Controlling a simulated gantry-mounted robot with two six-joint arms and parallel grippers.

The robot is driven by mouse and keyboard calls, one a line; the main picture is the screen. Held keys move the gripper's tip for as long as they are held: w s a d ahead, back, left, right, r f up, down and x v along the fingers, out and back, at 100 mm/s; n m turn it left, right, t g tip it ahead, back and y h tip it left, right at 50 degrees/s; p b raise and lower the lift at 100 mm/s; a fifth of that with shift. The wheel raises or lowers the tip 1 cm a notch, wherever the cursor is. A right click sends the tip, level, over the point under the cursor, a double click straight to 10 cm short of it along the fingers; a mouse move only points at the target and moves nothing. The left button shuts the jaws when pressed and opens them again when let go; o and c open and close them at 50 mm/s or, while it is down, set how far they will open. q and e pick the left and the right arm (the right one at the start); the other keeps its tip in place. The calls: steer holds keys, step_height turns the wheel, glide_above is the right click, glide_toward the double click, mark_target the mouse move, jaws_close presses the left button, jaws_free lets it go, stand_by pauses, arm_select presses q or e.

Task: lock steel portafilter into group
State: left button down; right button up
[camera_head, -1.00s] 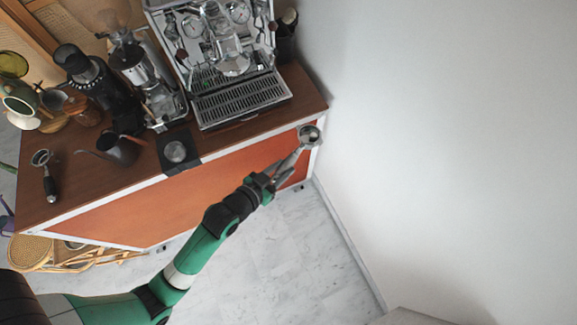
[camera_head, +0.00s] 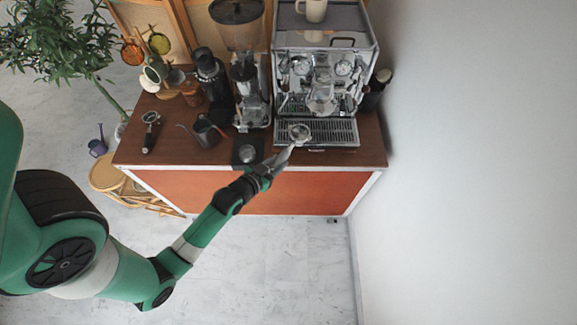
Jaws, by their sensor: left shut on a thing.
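My left gripper (camera_head: 279,160) is shut on the steel portafilter (camera_head: 300,132), whose round basket end points away from me, toward the espresso machine (camera_head: 366,62). The portafilter's handle is mostly hidden by the gripper. From above, its basket overlaps the left front part of the drip tray (camera_head: 340,134); its height above the tray is hard to tell. The chrome group (camera_head: 322,92) is at the middle of the machine's front, behind and to the right of the basket, and apart from it in the picture. My right gripper is not in view.
Left of the machine stand a grinder (camera_head: 250,92), a black grinder (camera_head: 211,80) and a dark pitcher (camera_head: 207,133). A second portafilter (camera_head: 150,130) with a black handle lies at the counter's left. A tamper (camera_head: 246,153) sits on a black mat. A white wall borders the right.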

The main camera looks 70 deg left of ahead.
mark_target(301, 134)
arm_select(q)
steer(key=shift+w+a+r, duration=0.1)
steer(key=shift+w, duration=0.05)
steer(key=shift+w+a, duration=0.15)
steer(key=shift+w, duration=0.1)
steer(key=w+a+b, duration=0.1)
steer(key=w+a, duration=0.1)
steer(key=w, duration=0.1)
steer(key=w+a+b, duration=0.1)
steer(key=w+b, duration=0.1)
steer(key=w, duration=0.1)
steer(key=w+a+b, duration=0.1)
steer(key=w+a, duration=0.1)
steer(key=shift+w+a+b, duration=0.3)
steer(key=shift+w+b, duration=0.05)
steer(key=shift+w, duration=0.05)
steer(key=shift+w+a+b, duration=0.3)
steer(key=shift+w+a, duration=0.15)
steer(key=shift+w, duration=0.3)
steer(key=shift+r, duration=1.3)
stand_by(0.3)
